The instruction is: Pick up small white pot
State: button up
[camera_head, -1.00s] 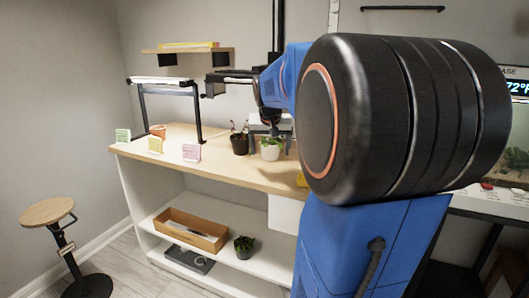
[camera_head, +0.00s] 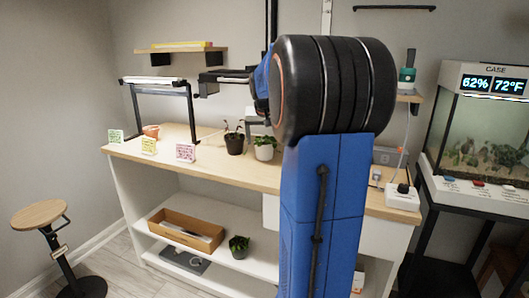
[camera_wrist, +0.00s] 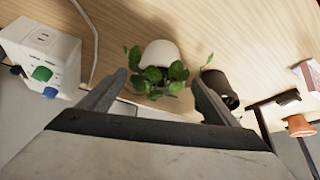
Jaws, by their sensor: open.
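The small white pot (camera_head: 265,153) with a green leafy plant stands on the wooden bench top (camera_head: 215,168), right of a black pot (camera_head: 234,146). In the wrist view the white pot (camera_wrist: 161,53) is upper middle, its leaves hanging toward me in the picture. My gripper (camera_wrist: 158,82) is open, with one finger on each side of the leaves in the picture. I cannot tell how far the fingertips are from the pot. In the head view my arm hides most of the gripper, just above the white pot.
The black pot (camera_wrist: 217,85) is close to the right finger in the wrist view. A terracotta pot (camera_head: 151,131) and a pink card (camera_head: 185,152) stand further left on the bench. A white socket box (camera_head: 402,196) stands at its right end.

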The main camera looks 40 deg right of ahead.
jog(key=x, duration=0.2)
jog(key=shift+f, duration=0.4)
jog(key=c, duration=1.2)
jog(key=shift+r, duration=0.15)
jog(key=shift+c, duration=0.4)
